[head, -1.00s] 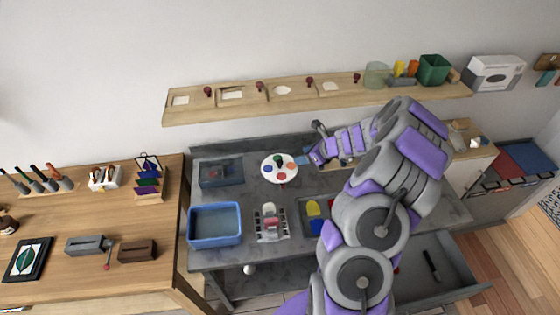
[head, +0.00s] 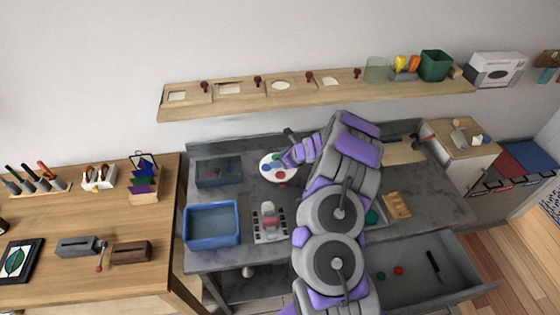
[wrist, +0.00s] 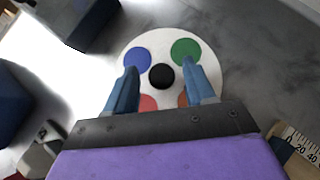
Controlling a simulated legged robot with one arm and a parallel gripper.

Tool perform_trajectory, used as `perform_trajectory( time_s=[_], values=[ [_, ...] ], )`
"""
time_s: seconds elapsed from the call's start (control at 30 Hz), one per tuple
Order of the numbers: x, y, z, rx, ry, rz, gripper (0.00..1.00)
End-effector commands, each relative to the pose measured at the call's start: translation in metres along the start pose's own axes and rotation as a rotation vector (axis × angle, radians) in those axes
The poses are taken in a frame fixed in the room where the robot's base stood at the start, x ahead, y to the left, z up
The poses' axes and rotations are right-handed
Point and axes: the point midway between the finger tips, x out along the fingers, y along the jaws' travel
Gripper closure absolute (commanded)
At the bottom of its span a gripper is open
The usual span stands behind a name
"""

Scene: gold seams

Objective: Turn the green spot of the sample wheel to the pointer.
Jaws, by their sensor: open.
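The sample wheel (head: 272,168) is a white disc lying on the grey bench. In the wrist view, the wheel (wrist: 161,42) shows a black hub (wrist: 162,76), a blue spot (wrist: 137,60) at upper left and the green spot (wrist: 186,50) at upper right. A red spot (wrist: 148,103) and an orange spot (wrist: 183,99) are partly hidden by my gripper. My gripper (wrist: 160,68) is open over the wheel, one finger on each side of the hub, holding nothing. Whether the fingers touch the disc cannot be told. I cannot make out the pointer.
A blue bin (head: 211,226) and a dark tray (head: 219,171) stand left of the wheel. A small rack (head: 269,222) stands in front of it. A wooden shelf (head: 310,100) runs along the wall behind. An open drawer (head: 430,272) juts out at lower right.

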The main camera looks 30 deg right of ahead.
Motion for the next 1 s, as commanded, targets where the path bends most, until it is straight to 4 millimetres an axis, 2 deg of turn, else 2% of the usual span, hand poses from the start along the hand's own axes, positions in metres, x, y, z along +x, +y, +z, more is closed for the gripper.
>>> perform_trajectory(
  time_s=[0.2, 0.77, 1.0],
  values=[
    [0.0001, 0.0000, 0.0002, 0.000, 0.000, 0.000, 0.46],
    [0.0001, 0.0000, 0.0009, -0.001, 0.000, 0.000, 0.99],
    [-0.0001, -0.0005, 0.0009, 0.000, -0.001, -0.001, 1.00]
  ],
)
